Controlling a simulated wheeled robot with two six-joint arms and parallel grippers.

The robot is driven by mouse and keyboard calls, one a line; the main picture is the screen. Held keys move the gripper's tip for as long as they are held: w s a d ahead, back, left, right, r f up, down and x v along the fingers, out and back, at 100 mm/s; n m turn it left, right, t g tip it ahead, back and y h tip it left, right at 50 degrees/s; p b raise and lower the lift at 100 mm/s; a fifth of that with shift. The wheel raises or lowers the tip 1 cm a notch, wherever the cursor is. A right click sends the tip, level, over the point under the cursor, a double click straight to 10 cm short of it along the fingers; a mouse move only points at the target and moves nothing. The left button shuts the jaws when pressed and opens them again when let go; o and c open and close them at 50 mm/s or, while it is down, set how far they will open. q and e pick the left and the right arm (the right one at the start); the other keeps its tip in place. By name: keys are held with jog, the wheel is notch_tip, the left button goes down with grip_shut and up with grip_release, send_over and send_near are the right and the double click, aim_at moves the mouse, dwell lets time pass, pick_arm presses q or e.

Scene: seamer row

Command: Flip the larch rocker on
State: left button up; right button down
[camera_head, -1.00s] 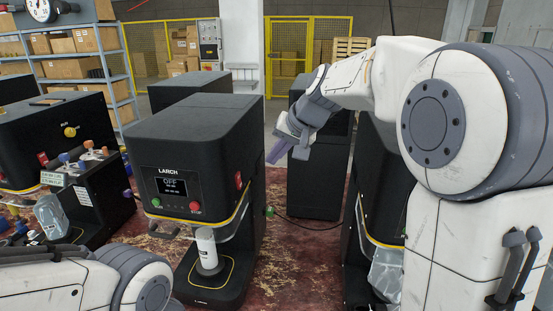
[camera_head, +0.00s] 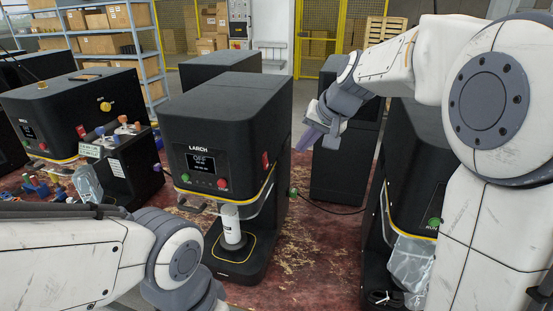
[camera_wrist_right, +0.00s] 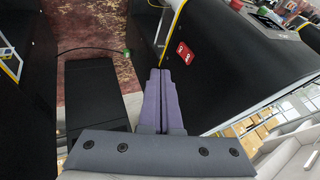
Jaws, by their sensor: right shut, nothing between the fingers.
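The black LARCH machine (camera_head: 222,130) stands in the middle of the head view, and its screen (camera_head: 201,161) reads OFF. A red rocker (camera_head: 265,160) sits on its right side face. The rocker also shows in the right wrist view (camera_wrist_right: 185,53), up and to the right of the fingertips. My right gripper (camera_head: 305,140) is in the gap right of the machine, its purple fingers shut and empty. In the wrist view the fingers (camera_wrist_right: 160,75) are pressed together, apart from the rocker. My left gripper is out of view; only its arm shows at lower left.
Another black machine (camera_head: 415,165) stands at the right, partly behind my right arm. A dark cabinet (camera_head: 345,165) stands behind the gap. A machine with coloured knobs (camera_head: 75,115) is at the left. A cable lies on the red, worn floor (camera_head: 310,240).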

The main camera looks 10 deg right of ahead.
aim_at(266, 161)
pick_arm(q)
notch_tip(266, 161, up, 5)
jog(key=p, duration=0.5)
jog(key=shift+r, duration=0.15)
pick_arm(e)
jog(key=w+a+f, duration=0.6)
jog(key=f, duration=0.2)
jog(key=shift+w+f, duration=0.25)
jog(key=shift+w, duration=0.15)
